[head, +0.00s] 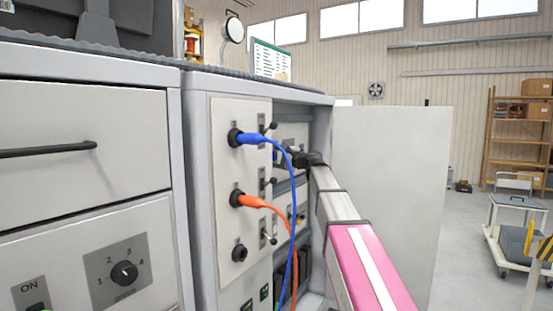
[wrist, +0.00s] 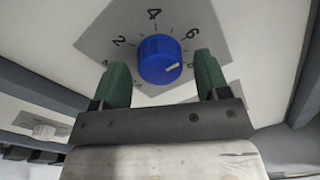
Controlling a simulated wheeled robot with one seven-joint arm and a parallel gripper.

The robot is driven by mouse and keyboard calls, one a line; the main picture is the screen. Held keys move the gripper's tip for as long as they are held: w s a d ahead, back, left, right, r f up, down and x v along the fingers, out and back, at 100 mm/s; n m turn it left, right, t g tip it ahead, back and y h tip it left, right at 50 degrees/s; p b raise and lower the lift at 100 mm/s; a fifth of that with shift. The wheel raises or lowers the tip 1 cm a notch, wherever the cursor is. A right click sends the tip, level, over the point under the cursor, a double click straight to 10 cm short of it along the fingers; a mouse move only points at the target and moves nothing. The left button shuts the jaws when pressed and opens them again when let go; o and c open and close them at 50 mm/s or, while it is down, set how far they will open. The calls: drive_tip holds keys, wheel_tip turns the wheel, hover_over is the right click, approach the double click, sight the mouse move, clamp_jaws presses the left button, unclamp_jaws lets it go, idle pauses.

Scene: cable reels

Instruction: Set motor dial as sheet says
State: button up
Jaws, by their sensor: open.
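A blue dial (wrist: 159,60) sits on a grey scale plate (wrist: 105,42) in the wrist view. The marks 2, 4 and 6 are readable; part of the scale is hidden by the fingers. In the head view my gripper (head: 306,158) reaches into the open cabinet, and the blue dial is hidden. A green-headed sheet (head: 271,61) stands on the cabinet top, too small to read.
A panel (head: 226,230) left of my arm carries a blue cable (head: 292,200), an orange cable (head: 259,203) and switches. The cables hang close to my arm. An open door (head: 390,190) stands to the right. A black dial (head: 124,273) marked 1 to 4 is at lower left.

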drive_tip(key=v, duration=1)
drive_tip(key=shift+d, duration=0.25)
drive_tip(key=shift+s, duration=0.1)
drive_tip(key=s+f+n+g+h, duration=0.2)
drive_tip(key=s+f, duration=0.1)
drive_tip(key=f, duration=0.9)
drive_tip(key=s+f+n+g+h, duration=0.2)
drive_tip(key=s+f+h, duration=0.15)
drive_tip(key=f, duration=0.85)
drive_tip(key=s+f+n+g+h, duration=0.15)
drive_tip(key=s+f, duration=0.25)
drive_tip(key=f, duration=0.7)
drive_tip(key=s+d+f+n+g+h, duration=0.2)
drive_tip(key=s+d+f+n+h, duration=0.1)
drive_tip(key=s+f, duration=0.6)
drive_tip(key=s+d+f+n+g+h, duration=0.3)
drive_tip(key=s+d+f+h, duration=0.2)
drive_tip(key=s+f, duration=0.5)
wheel_tip(320, 180, down, 3)
drive_tip(key=shift+r, duration=0.2)
drive_tip(key=shift+n, duration=0.25)
